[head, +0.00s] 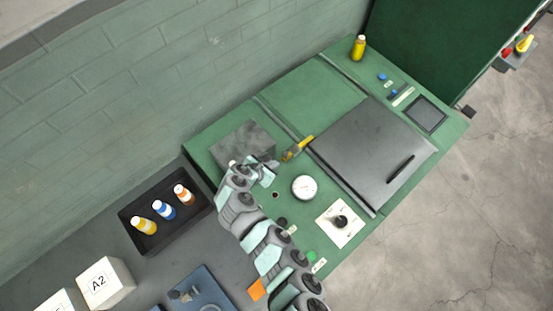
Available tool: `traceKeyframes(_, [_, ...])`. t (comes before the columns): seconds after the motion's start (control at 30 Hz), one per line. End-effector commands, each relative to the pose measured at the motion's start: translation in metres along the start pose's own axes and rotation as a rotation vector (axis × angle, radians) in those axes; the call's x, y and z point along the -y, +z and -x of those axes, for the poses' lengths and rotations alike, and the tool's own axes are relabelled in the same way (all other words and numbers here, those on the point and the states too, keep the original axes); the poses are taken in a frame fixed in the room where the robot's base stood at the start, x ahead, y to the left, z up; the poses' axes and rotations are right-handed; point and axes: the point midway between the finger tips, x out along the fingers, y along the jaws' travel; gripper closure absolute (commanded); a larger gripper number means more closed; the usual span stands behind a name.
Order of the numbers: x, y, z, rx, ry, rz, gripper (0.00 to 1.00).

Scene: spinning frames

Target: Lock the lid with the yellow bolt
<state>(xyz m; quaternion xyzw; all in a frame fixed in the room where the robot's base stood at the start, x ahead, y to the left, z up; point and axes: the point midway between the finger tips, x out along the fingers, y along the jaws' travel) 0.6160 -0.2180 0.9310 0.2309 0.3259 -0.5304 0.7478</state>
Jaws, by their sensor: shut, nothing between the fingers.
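The yellow bolt (298,148) is small and sits at the left edge of the dark grey lid (365,140), on the green machine top. The lid looks flat and closed, with a black handle (401,169) near its right side. My gripper (273,166) is shut and empty, just left of and below the bolt, with a small gap between them in this view. My arm curves up from the bottom of the head view. The bolt's exact fit against the lid is too small to tell.
A white round gauge (304,187) and a knob on a white plate (341,222) lie right of my arm. A grey block (243,141) is behind my gripper. A black tray (169,243) with small bottles is at left. A yellow bottle (358,48) stands at the back.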

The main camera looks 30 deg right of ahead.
Motion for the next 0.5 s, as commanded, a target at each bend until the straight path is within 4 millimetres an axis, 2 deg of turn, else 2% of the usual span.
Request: traceKeyframes(0.5, [-0.001,-0.002,0.075,0.001,0.004,0.0,1.0])
